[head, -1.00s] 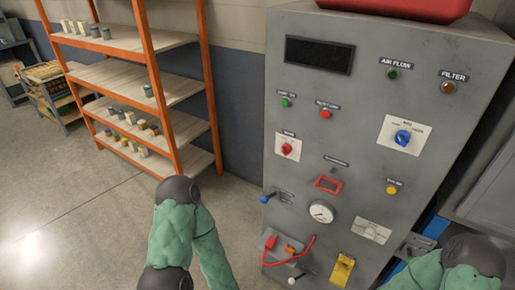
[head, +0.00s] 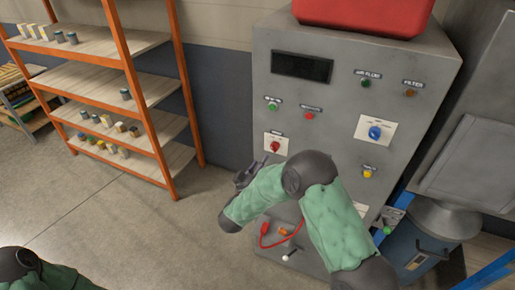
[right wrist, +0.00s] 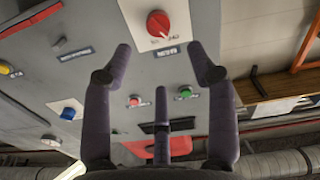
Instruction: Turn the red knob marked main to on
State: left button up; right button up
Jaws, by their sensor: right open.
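The red knob (head: 275,147) sits on a small white plate on the left side of the grey cabinet's front. In the right wrist view the red knob (right wrist: 158,24) is at the top middle, and its setting is too small to read surely. My right gripper (head: 247,175) is just below and left of the knob in the head view, apart from it. In the right wrist view my right gripper (right wrist: 165,62) is open and empty, its spread fingers toward the knob plate. My left arm is at the lower left of the head view; its gripper is out of view.
The grey cabinet (head: 290,100) carries a green button (head: 272,106), a red button (head: 309,116), a blue knob (head: 375,133) and a yellow button (head: 368,173). A red box (head: 365,14) is on top. An orange-framed shelf (head: 150,120) stands left, with open floor before it.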

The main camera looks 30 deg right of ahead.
aim_at(273, 149)
jog(key=b+x, duration=0.1)
jog(key=x, duration=0.9)
jog(key=shift+f, duration=0.1)
